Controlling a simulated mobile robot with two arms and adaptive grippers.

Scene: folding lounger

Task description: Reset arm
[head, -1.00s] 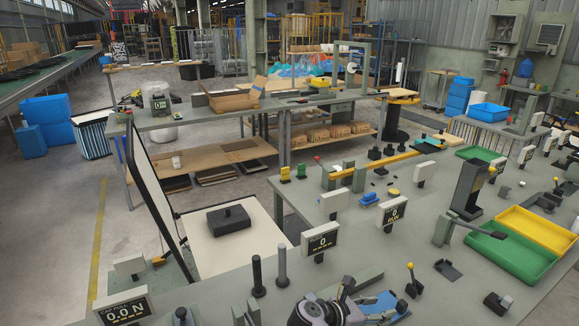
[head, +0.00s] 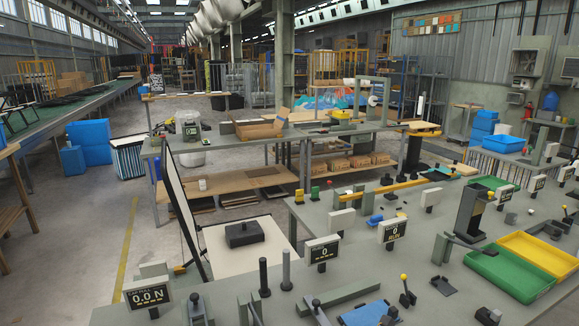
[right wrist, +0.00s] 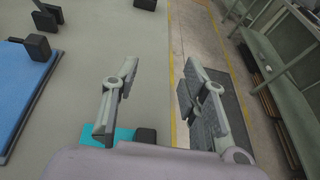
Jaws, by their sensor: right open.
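My right gripper (right wrist: 160,98) shows in the right wrist view with its two fingers spread wide and nothing between them. It hangs over the edge of a grey bench, with floor below on the right. Neither gripper shows in the head view. The folding lounger (head: 225,266) stands at lower left in the head view, with a cream seat and a dark-framed back panel (head: 182,212) raised at a steep tilt. A black block (head: 244,234) with a knob rests on the seat.
The grey workbench (head: 345,262) fills the lower right, with displays, posts, a blue pad (head: 364,313), a green tray (head: 508,278) and a yellow tray (head: 548,262). The blue pad (right wrist: 22,92) also shows in the right wrist view. Open floor (head: 70,225) lies left of the lounger.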

